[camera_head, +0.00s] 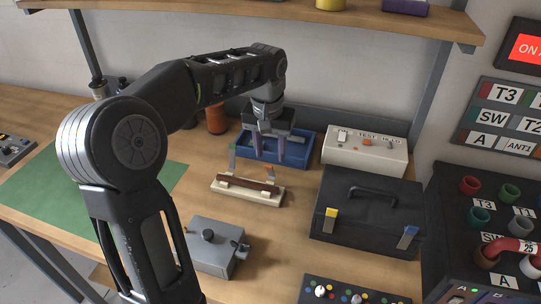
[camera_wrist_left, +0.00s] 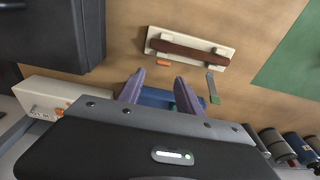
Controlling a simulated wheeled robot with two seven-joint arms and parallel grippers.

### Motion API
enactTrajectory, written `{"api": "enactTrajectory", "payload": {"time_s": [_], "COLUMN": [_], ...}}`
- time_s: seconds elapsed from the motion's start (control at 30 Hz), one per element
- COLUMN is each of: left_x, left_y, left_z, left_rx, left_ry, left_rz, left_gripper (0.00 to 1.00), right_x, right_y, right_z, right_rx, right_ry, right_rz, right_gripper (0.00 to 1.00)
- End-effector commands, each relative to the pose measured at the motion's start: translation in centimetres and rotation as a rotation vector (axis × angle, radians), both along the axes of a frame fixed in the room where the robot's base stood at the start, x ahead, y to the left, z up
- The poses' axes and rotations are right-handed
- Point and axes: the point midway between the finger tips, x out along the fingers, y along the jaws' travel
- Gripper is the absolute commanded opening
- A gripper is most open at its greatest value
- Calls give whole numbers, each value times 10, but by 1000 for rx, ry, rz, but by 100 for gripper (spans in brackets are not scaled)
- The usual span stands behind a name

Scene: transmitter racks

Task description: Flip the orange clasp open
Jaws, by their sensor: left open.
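A cream block (camera_head: 272,197) with a dark brown bar lies on the wooden bench; it also shows in the wrist view (camera_wrist_left: 222,50). A small orange clasp (camera_head: 271,174) stands up near its right end; its orange tip shows beside the block in the wrist view (camera_wrist_left: 158,64). A green-tipped clasp (camera_head: 232,158) stands up at the left end; the wrist view shows it too (camera_wrist_left: 213,90). My left gripper (camera_head: 268,156) is open, pointing down with purple fingers just behind and above the orange clasp. The fingers (camera_wrist_left: 160,84) look empty and apart from it.
A blue tray (camera_head: 312,146) lies behind the gripper, with a white tester box (camera_head: 366,156) to its right. A black toolbox (camera_head: 365,218) stands right of the block. A grey box (camera_head: 207,251) sits in front, and a green mat (camera_head: 40,196) lies left.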

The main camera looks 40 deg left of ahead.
Motion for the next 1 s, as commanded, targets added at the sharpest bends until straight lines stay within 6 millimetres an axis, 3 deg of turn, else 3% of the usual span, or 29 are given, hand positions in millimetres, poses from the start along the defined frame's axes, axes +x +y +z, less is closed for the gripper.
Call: {"api": "enactTrajectory", "payload": {"time_s": [0.3, 0.63, 1.0], "left_x": [-5, -7, -6], "left_y": [-2, -2, 0], "left_z": [48, 54, 53], "left_rx": [2, 1, 8], "left_ry": [-3, 0, -5], "left_rz": [1, 1, -4], "left_gripper": [42, 42, 12], "right_x": [1, 1, 1], "right_y": [0, 0, 0], "right_z": [-4, -4, -5], "right_rx": [2, 2, 2], "right_ry": [-2, -2, -3], "right_rz": [1, 1, 0], "right_gripper": [36, 36, 36]}}
